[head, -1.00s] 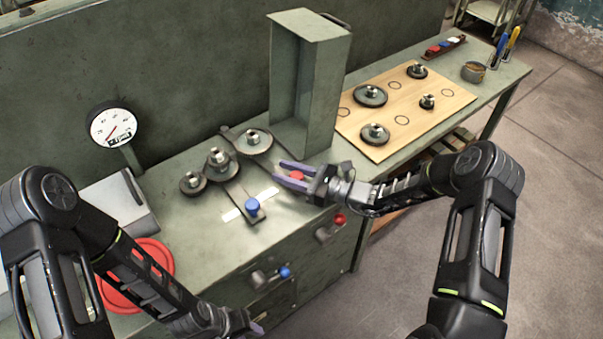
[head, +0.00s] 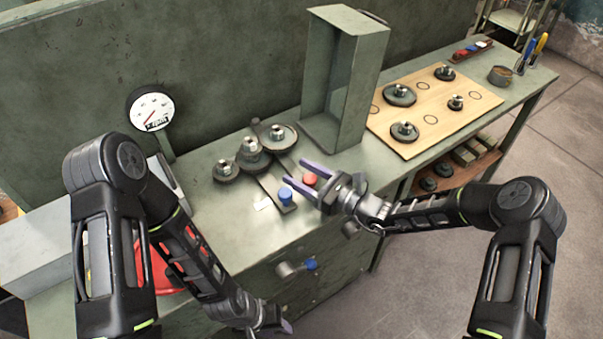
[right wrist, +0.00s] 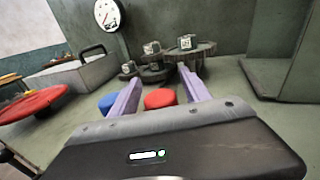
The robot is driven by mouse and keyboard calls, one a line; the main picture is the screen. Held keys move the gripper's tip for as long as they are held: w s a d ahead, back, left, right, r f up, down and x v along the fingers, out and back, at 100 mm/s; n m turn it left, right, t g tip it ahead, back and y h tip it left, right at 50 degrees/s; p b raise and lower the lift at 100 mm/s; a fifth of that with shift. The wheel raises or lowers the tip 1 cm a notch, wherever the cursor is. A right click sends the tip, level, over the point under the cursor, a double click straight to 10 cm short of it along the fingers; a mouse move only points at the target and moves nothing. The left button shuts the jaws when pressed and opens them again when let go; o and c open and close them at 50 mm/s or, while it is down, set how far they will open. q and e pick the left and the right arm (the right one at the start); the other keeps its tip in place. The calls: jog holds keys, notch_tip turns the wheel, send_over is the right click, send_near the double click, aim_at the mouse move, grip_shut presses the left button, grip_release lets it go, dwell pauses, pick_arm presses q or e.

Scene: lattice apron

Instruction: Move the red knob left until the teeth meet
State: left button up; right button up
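The red knob (head: 309,179) stands on the cabinet top, right of the blue knob (head: 285,195). My right gripper (head: 297,172) is open, with purple fingers on either side of the red knob. The right wrist view also shows the red knob (right wrist: 160,98) between the spread fingers; contact is unclear. Behind are a small gear (head: 226,168), a middle stacked gear (head: 250,158) and a large gear (head: 279,137) close together. I cannot tell whether the large gear's teeth touch the middle one's. My left gripper (head: 285,328) is low at the front edge; its fingers are barely visible.
A tall green housing (head: 345,80) stands right of the gears. A wooden board (head: 440,118) with several gears lies farther right. A dial gauge (head: 151,108) stands at the left.

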aim_at(316, 182)
jog(key=b+v, duration=0.1)
jog(key=v, duration=0.6)
jog(key=shift+d+f, duration=0.1)
jog(key=shift+s+d, duration=0.2)
jog(key=shift+s, duration=0.05)
jog(key=shift+d, duration=0.1)
dwell(0.3)
